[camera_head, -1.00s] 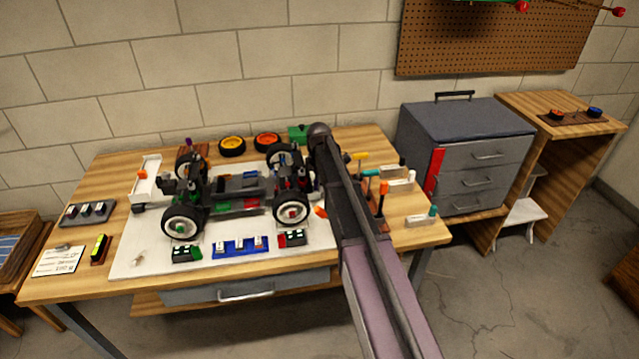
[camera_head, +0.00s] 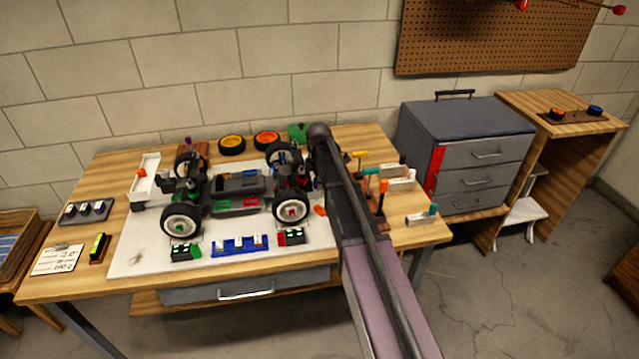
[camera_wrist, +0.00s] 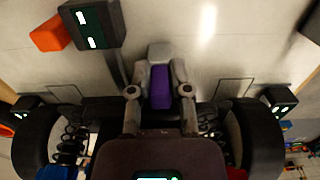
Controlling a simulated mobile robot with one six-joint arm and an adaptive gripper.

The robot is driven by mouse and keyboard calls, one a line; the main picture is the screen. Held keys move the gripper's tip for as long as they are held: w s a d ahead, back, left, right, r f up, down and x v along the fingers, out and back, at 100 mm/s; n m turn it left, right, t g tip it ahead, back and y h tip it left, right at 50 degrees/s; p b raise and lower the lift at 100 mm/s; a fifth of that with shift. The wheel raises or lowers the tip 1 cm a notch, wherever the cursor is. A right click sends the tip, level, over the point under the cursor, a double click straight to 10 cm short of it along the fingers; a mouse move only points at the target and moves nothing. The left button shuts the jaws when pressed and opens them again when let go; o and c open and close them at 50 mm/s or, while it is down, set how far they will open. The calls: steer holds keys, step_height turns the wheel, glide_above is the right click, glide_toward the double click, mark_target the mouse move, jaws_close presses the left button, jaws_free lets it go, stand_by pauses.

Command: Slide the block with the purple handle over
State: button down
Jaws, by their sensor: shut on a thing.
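In the wrist view my gripper (camera_wrist: 160,75) is shut on the purple handle (camera_wrist: 160,90), with one grey finger on each side of it. A light grey part (camera_wrist: 160,50) shows just beyond the handle; I cannot tell whether it belongs to the block. The handle lies between two black wheels of the car, low over the pale mat. In the head view my arm covers the gripper, at the right end of the car chassis (camera_head: 238,187).
An orange piece (camera_wrist: 48,33) and a black box with a green face (camera_wrist: 92,28) lie near the gripper. Wheels (camera_wrist: 255,140) flank it closely. A white tray (camera_head: 147,190) is at the left.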

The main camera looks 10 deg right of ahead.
steer(key=shift+d, duration=0.1)
steer(key=shift+d, duration=4.15)
steer(key=shift+c, duration=2.4)
jaws_free()
steer(key=shift+r, duration=0.1)
